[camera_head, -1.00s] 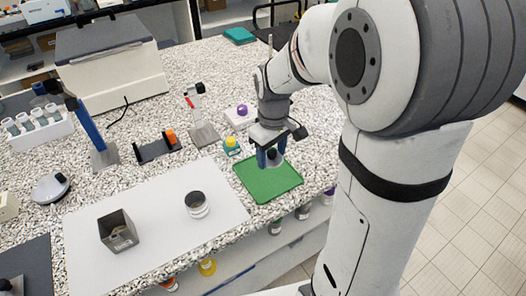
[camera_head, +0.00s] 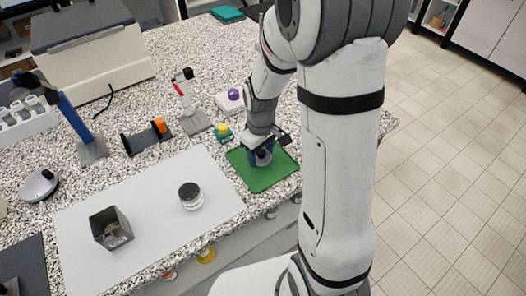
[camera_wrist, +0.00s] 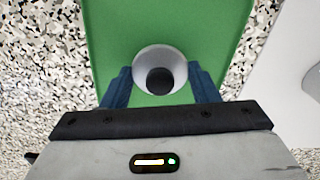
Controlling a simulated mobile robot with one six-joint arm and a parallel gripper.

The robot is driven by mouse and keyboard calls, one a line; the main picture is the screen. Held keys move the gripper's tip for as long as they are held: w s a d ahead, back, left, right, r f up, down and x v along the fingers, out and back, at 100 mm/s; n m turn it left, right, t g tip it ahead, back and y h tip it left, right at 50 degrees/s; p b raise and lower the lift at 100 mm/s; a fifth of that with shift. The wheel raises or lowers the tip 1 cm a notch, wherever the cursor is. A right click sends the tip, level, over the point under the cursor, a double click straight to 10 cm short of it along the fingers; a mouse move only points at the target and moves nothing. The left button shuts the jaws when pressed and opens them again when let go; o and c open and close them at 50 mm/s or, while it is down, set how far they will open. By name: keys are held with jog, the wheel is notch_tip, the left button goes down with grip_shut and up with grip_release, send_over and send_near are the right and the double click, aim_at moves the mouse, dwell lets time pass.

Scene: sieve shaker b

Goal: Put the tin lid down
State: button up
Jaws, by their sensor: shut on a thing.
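The tin lid (camera_wrist: 159,60) is a round, pale metal disc with a dark round knob on top, seen in the wrist view. My gripper (camera_wrist: 160,90) has its two blue fingers on either side of the lid, shut on it. In the head view, my gripper (camera_head: 261,158) is over the green mat (camera_head: 270,182), near the mat's middle. The lid there is mostly hidden by the fingers. I cannot tell whether the lid touches the mat (camera_wrist: 110,40).
A tin (camera_head: 190,200) and a square grey container (camera_head: 104,240) stand on a white sheet (camera_head: 150,220) left of the mat. A yellow-capped jar (camera_head: 223,134) and a purple-knobbed white block (camera_head: 230,101) stand behind the mat. The counter's front edge is close to the mat.

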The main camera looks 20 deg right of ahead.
aim_at(261, 152)
jog(key=shift+f, duration=0.25)
jog(key=o, duration=1)
jog(key=shift+c, duration=0.2)
notch_tip(261, 152, up, 11)
jog(key=s+r+m+t, duration=0.1)
jog(key=s+r+m, duration=0.2)
jog(key=s, duration=0.4)
jog(key=s+r+m+t, duration=0.2)
jog(key=s+r, duration=0.1)
jog(key=s, duration=0.4)
jog(key=shift+s+d+r+m, duration=0.15)
jog(key=shift+d+r+m, duration=0.15)
jog(key=shift+m, duration=0.1)
